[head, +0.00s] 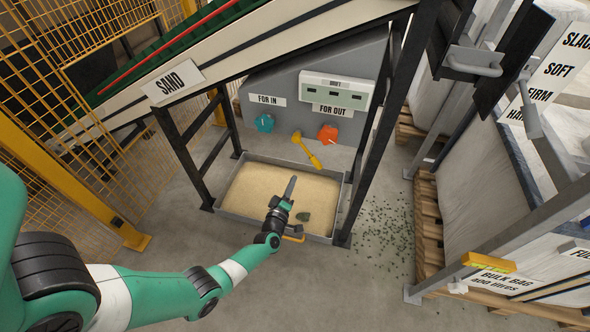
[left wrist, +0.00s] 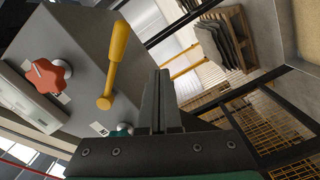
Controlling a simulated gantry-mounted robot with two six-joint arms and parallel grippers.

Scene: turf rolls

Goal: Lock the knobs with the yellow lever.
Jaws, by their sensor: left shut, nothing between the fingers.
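The yellow lever (head: 307,149) sits on the grey panel between the two knobs, its handle slanting down to the right. In the left wrist view the lever (left wrist: 115,62) stands left of my fingers, apart from them. A teal knob (head: 264,123) is under the "FOR IN" label and an orange-red knob (head: 328,133) is under "FOR OUT". The red knob (left wrist: 47,77) shows whole in the left wrist view; the teal knob (left wrist: 122,128) is partly hidden by my gripper. My left gripper (head: 291,181) is shut and empty, in front of and below the lever, over the sand tray.
A sand tray (head: 245,213) with a dark lump lies below the panel. Black frame posts (head: 183,158) stand at both sides, with the sloping conveyor above. Pallets and bulk bags fill the right; green crumbs (head: 386,233) litter the floor. Open floor lies in front.

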